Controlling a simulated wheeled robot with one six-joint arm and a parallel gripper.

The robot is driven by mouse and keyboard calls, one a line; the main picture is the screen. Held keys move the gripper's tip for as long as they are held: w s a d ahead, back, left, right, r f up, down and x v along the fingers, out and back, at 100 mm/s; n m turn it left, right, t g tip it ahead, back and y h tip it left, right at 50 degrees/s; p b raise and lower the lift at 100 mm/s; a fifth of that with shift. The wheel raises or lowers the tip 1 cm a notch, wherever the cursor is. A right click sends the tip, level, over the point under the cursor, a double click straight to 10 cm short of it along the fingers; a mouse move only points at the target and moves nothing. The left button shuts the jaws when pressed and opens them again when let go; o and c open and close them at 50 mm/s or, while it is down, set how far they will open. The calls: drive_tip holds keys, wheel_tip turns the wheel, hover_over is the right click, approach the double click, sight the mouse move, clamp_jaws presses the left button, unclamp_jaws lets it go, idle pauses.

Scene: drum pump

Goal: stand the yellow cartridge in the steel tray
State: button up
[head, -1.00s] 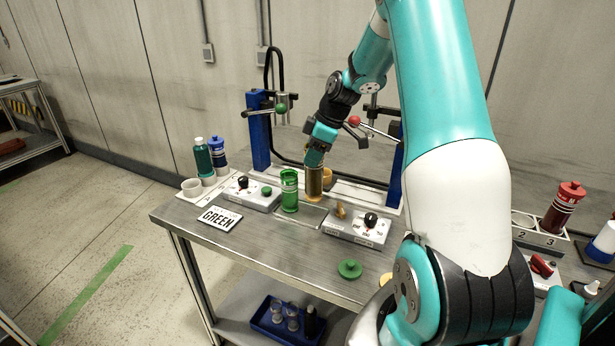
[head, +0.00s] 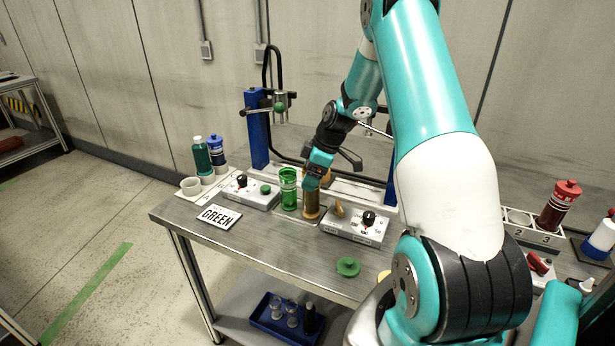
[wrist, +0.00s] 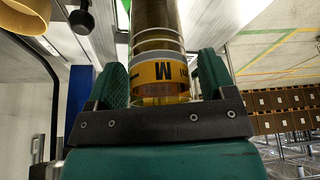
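The yellow cartridge (head: 312,204) is a clear amber cylinder with a yellow label band, which shows in the wrist view (wrist: 160,72). It is upright between the fingers of my gripper (head: 318,178). The fingers appear shut on it, one on each side, in the wrist view (wrist: 163,82). Its lower end is at the steel tray (head: 287,216), a shallow tray between two control boxes. I cannot tell whether its base touches the tray floor. The green cartridge (head: 289,188) stands just left of it. My gripper hides the cartridge's top in the head view.
Control boxes stand left (head: 250,192) and right (head: 352,227) of the tray. Blue posts (head: 258,137) flank the station behind. A GREEN sign (head: 219,216) and a green cap (head: 348,267) lie in front. A yellow cup-like part (wrist: 25,20) is close to my gripper.

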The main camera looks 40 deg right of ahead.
drive_tip(key=b+v, duration=0.2)
drive_tip(key=v, duration=1)
drive_tip(key=s+a+r+g+y, duration=0.1)
drive_tip(key=s+a+r, duration=0.2)
drive_tip(key=a, duration=1)
drive_tip(key=s+a+r+g, duration=0.1)
drive_tip(key=s+a+r, duration=0.15)
drive_tip(key=a, duration=1.15)
drive_tip(key=s+a+m+g, duration=0.1)
drive_tip(key=s+a, duration=1.1)
drive_tip(key=s, duration=0.4)
drive_tip(key=shift+s+a+r, duration=0.15)
drive_tip(key=shift+a+r, duration=0.05)
drive_tip(key=shift+a, duration=0.2)
